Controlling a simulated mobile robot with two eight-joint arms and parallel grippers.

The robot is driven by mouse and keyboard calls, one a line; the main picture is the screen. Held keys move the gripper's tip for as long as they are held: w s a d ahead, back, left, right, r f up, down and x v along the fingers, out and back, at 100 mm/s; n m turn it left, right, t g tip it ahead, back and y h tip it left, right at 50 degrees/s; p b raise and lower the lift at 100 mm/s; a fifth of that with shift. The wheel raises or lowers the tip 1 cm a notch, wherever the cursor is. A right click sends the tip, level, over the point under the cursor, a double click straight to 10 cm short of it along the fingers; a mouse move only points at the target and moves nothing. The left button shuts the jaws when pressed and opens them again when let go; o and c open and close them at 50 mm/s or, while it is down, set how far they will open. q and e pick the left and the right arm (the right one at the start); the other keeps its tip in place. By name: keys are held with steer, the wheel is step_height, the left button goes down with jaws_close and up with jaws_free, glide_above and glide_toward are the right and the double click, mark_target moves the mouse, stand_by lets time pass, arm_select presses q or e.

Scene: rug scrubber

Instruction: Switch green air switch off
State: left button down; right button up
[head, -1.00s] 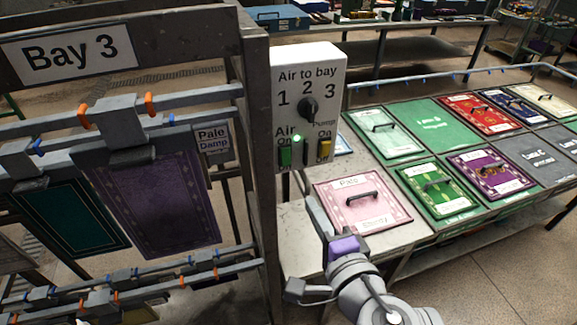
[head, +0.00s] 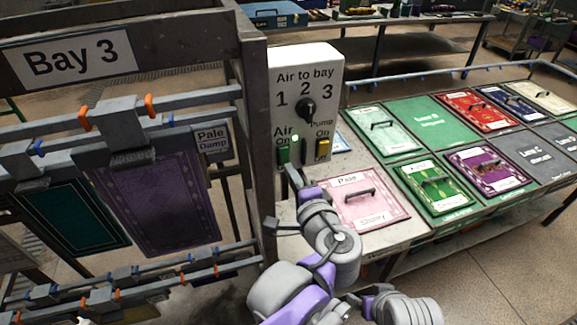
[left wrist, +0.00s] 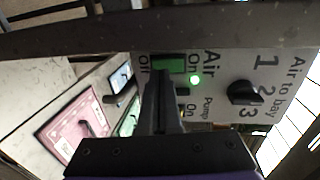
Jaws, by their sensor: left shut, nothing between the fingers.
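The green air switch (head: 283,156) is on the white control box (head: 325,75), under the "Air" label. It also shows in the left wrist view (left wrist: 170,62), partly behind my fingers. A green lamp (head: 295,138) beside it is lit. My left gripper (head: 290,168) is shut and empty, with its tips at the lower part of the green switch. In the left wrist view its fingers (left wrist: 160,80) point at the switch. I cannot tell whether they touch it.
A yellow pump switch (head: 323,149) and a black bay dial (head: 306,109) are on the same box. A metal rack (head: 250,120) with hanging rugs stands close on the left. A table with a pink panel (head: 361,197) and other coloured panels lies right.

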mark_target(284, 156)
arm_select(q)
steer(key=shift+x, duration=1.15)
arm_select(e)
steer(key=shift+w+r, duration=0.1)
steer(key=shift+r, duration=0.05)
arm_select(q)
steer(key=shift+f, duration=0.1)
